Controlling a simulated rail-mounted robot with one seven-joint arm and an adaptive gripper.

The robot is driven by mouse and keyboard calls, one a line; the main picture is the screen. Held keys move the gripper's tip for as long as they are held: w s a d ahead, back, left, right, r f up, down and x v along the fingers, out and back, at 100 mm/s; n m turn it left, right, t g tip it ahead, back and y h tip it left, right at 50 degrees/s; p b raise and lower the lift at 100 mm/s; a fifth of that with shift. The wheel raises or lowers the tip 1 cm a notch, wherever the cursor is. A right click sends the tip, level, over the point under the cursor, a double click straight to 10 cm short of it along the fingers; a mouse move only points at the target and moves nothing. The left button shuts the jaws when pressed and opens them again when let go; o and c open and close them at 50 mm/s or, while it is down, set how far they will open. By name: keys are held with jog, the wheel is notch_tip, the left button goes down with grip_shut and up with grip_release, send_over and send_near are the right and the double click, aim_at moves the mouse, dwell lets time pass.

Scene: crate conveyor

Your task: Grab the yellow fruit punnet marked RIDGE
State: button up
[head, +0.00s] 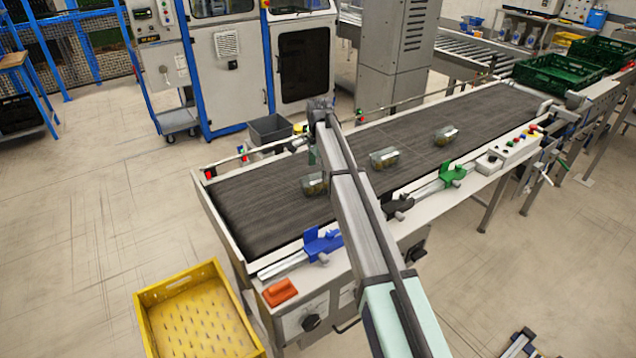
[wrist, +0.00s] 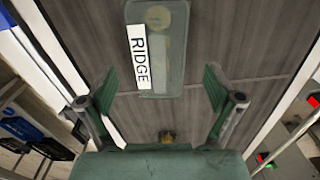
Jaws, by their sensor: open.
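In the wrist view, a clear punnet with a white RIDGE label (wrist: 140,57) lies on the dark belt at the top middle, with faint yellowish contents. Two more clear punnets, a middle one (head: 384,158) and a farther one (head: 445,135), sit farther along; no labels are readable there.
A blue bracket (head: 322,244), a dark one (head: 398,205) and a green one (head: 453,175) line the belt's near edge. A yellow crate (head: 160,291) stands at lower left. An orange block (head: 280,292) is on the belt frame. Green crates (head: 556,75) are at the far right.

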aim_at(318, 173)
jog(key=shift+s+a+f+p, duration=0.15)
jog(key=shift+f+p, duration=0.85)
jog(key=shift+f, duration=1.3)
jog(key=c, duration=1.3)
